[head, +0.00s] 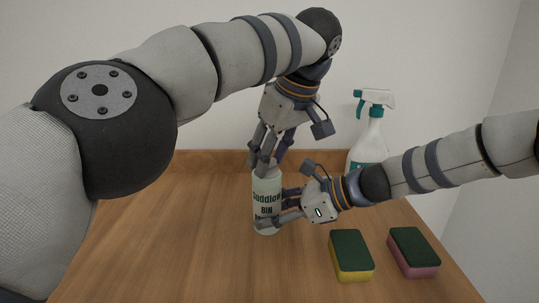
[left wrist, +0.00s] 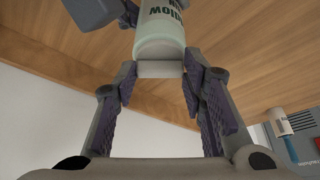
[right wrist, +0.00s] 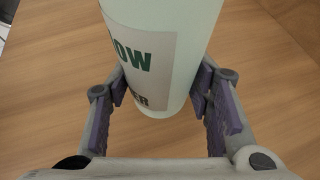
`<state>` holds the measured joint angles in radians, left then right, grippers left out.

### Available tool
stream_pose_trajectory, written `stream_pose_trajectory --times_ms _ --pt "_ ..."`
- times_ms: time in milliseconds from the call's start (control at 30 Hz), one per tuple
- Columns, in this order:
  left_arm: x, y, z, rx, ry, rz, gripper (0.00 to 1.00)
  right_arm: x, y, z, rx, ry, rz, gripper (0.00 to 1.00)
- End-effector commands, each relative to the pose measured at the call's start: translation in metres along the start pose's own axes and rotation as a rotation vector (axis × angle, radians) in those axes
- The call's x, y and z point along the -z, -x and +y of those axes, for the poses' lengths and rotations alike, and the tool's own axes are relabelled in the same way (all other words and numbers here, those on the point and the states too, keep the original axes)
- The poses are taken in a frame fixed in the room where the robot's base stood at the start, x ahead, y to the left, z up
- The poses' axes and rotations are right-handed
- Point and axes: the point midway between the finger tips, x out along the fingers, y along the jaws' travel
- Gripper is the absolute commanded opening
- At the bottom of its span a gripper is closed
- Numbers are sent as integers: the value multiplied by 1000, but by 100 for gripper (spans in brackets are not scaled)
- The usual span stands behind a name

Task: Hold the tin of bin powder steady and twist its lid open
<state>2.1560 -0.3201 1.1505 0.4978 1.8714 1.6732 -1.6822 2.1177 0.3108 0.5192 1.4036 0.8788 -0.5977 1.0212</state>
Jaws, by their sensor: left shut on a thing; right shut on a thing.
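The tin of bin powder (head: 266,205) is a pale, upright cylinder with a dark-lettered label, standing on the wooden table. My left gripper (head: 264,166) comes down from above and is shut on its lid. In the left wrist view the pale lid (left wrist: 160,69) sits between the fingertips. My right gripper (head: 280,207) reaches in from the right and is shut on the tin's body. In the right wrist view the tin (right wrist: 180,70) is between the two fingers. In the head view the left fingers largely hide the lid.
A white spray bottle (head: 371,140) with a teal trigger stands behind the right arm. A yellow sponge with a green top (head: 351,256) and a pink one (head: 413,252) lie at the front right. The wooden table (head: 180,240) is clear left of the tin. A wall stands behind.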

Motion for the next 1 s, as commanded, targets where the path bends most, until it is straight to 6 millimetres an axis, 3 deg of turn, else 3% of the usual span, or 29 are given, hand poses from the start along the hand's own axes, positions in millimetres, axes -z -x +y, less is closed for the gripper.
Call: stream_pose_trajectory --times_ms 667,700,733,767,1000 --pt "0 0 -1 21 54 -1 10 1 -1 1 -4 0 0 11" --pt "0 0 -1 21 53 -1 47 1 -1 1 -4 0 0 11" --pt "0 0 -1 21 53 -1 54 1 -1 1 -4 0 0 11" --pt "0 0 -1 21 53 -1 58 1 -1 1 -4 0 0 11" --pt "0 0 -1 21 52 -1 58 1 -1 1 -4 0 1 11"
